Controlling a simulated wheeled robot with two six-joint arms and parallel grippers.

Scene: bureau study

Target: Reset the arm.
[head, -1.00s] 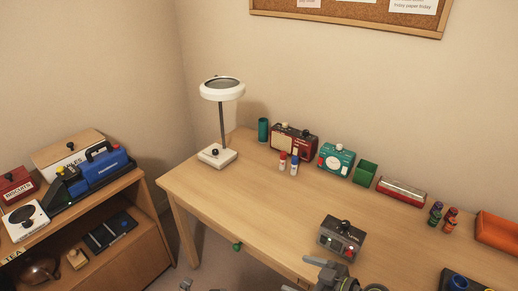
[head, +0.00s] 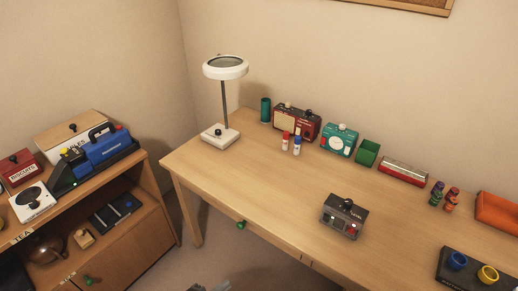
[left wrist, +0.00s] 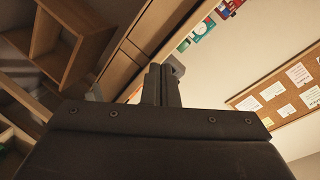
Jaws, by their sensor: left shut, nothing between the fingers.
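My left gripper (left wrist: 162,76) is shut and empty in the left wrist view, its two dark fingers pressed together. In the head view only a small grey part of it (head: 215,287) shows at the bottom edge, in front of the desk (head: 270,203) and apart from it. The dark grey box with a black top knob (head: 344,216) stands on the desk near the front edge, with nothing touching it. My right gripper is not in view.
A white lamp (head: 221,136) stands at the desk's left end. A dark tray (head: 470,268) is at right. A shelf unit (head: 150,190) stands left. The desk's middle is clear.

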